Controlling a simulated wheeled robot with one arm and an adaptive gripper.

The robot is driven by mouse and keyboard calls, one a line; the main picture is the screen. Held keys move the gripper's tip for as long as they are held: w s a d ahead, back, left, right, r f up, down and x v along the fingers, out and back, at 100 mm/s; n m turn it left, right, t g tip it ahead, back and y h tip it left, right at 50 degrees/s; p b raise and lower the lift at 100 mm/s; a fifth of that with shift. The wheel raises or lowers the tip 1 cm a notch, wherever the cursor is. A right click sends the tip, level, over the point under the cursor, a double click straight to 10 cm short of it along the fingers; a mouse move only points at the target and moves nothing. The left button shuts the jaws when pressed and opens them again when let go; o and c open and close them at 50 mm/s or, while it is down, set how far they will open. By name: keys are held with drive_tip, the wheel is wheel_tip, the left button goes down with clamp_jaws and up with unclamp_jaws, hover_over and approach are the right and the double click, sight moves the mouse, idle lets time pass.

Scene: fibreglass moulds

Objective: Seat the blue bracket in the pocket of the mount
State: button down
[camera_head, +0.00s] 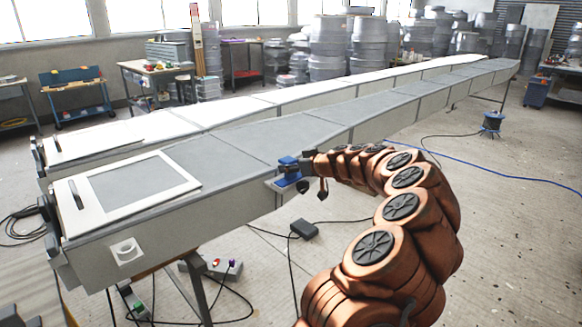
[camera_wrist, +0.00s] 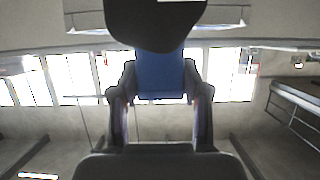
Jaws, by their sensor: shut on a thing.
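My gripper (camera_head: 300,170) is at the near side of the grey mould, to the right of its front end. It is shut on the blue bracket (camera_head: 287,181), which also shows between the two fingers in the wrist view (camera_wrist: 160,78). The upper part of the bracket is hidden there by a dark rounded shape.
The long grey mould (camera_head: 260,140) runs to the far right, with a pale framed panel (camera_head: 130,190) on its front end. A black box (camera_head: 304,229), a switch box (camera_head: 222,268) and cables lie on the floor below. A blue cable (camera_head: 480,166) crosses the open floor at right.

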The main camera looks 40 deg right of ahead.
drive_tip(key=shift+a+f+b, duration=0.15)
drive_tip(key=shift+f+b, duration=0.2)
drive_tip(key=shift+f, duration=0.45)
drive_tip(key=c, duration=1)
unclamp_jaws()
drive_tip(key=shift+o, duration=0.9)
drive_tip(key=shift+w, duration=0.15)
drive_tip(key=o, duration=0.3)
drive_tip(key=shift+r, duration=0.2)
drive_tip(key=shift+o, duration=0.2)
drive_tip(key=shift+r, duration=0.1)
drive_tip(key=shift+s+d+r, duration=0.2)
drive_tip(key=shift+s+r, duration=0.05)
drive_tip(key=shift+s, duration=0.4)
drive_tip(key=v, duration=1)
drive_tip(key=shift+s, duration=0.35)
